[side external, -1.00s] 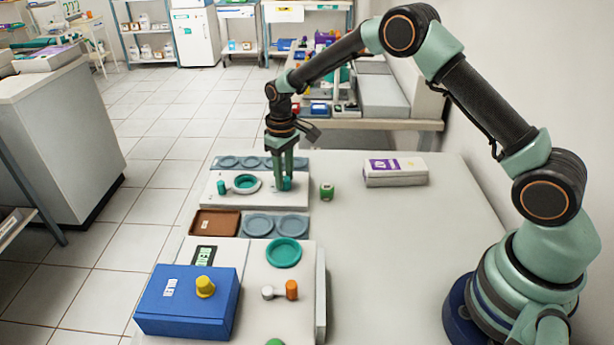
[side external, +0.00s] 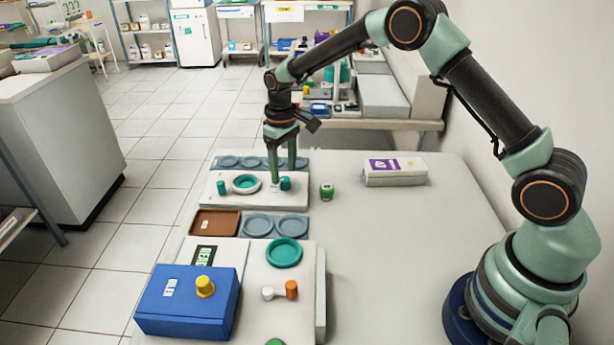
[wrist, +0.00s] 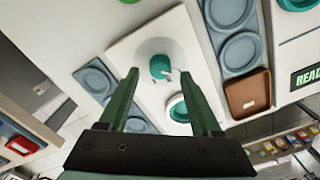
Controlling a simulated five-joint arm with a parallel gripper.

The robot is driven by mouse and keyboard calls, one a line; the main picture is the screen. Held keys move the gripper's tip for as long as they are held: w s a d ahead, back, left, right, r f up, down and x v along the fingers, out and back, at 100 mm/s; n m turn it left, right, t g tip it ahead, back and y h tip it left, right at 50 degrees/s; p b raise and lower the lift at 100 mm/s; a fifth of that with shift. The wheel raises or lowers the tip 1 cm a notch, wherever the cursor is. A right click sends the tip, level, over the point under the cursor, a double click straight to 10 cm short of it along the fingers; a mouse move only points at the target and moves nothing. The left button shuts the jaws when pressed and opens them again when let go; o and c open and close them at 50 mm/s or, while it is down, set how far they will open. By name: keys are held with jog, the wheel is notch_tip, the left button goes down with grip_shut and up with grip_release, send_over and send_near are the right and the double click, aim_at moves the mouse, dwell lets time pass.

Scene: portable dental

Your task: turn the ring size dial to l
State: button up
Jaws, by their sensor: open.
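A white panel (side external: 218,199) holds a teal knob (side external: 286,184) at its right end. In the wrist view the knob (wrist: 160,66) sits on a pale round plate with small marks beside it, too small to read. I take it for the ring size dial, but no letter is legible. My gripper (side external: 283,173) is open and empty, pointing down just above the knob. In the wrist view the knob shows between the fingertips (wrist: 160,73), apart from both fingers. One finger partly covers the panel by the knob in the side view.
The panel also carries a teal ring (side external: 246,184) and another teal knob (side external: 221,187). A small green item (side external: 327,192) stands to the right. A brown tray (side external: 215,223), grey round dishes (side external: 257,225) and a blue box (side external: 187,301) lie nearer. The table's right side is mostly clear.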

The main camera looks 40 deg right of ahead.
aim_at(285, 179)
notch_tip(285, 179, up, 10)
dwell(0.3)
jog(key=s+d+r+m+t, duration=0.1)
jog(key=s+d+r+t, duration=0.15)
jog(key=s+r, duration=0.8)
jog(key=s+m+t, duration=0.1)
jog(key=s+t, duration=0.2)
jog(key=s, duration=1)
jog(key=shift+d+f, duration=0.25)
jog(key=shift+f, duration=0.1)
dwell(0.4)
